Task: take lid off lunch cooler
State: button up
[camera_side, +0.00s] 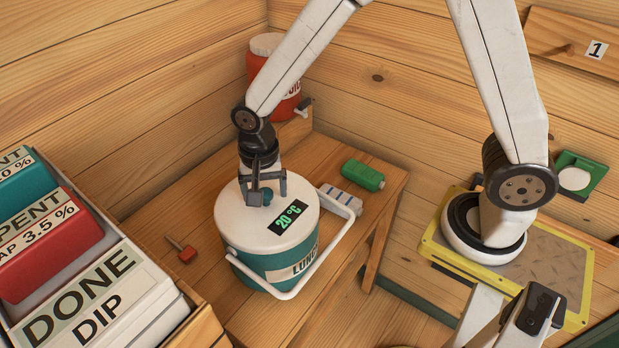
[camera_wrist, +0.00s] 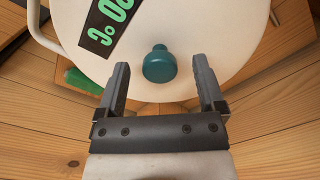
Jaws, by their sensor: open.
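The lunch cooler (camera_side: 262,274) is a teal round tub with a white lid (camera_side: 240,222) and a white handle (camera_side: 325,268) hanging down on its front right. It stands on the wooden bench. The lid sits on the tub and bears a black display reading 20 °C (camera_side: 288,217). A teal knob (camera_wrist: 160,64) stands up in the middle of the lid. My gripper (camera_side: 263,190) is above the lid, pointing down. In the wrist view its two fingers (camera_wrist: 163,88) are spread apart, with the knob between their tips and gaps on both sides. Whether the fingers touch the lid is unclear.
A green bottle (camera_side: 363,175) and a pale striped item (camera_side: 341,199) lie behind the cooler to the right. A red-handled tool (camera_side: 184,252) lies at left. A red jar (camera_side: 273,75) stands at the back. Labelled bins (camera_side: 100,300) fill the left edge.

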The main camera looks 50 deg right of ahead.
jog(key=shift+f, duration=0.75)
grip_shut()
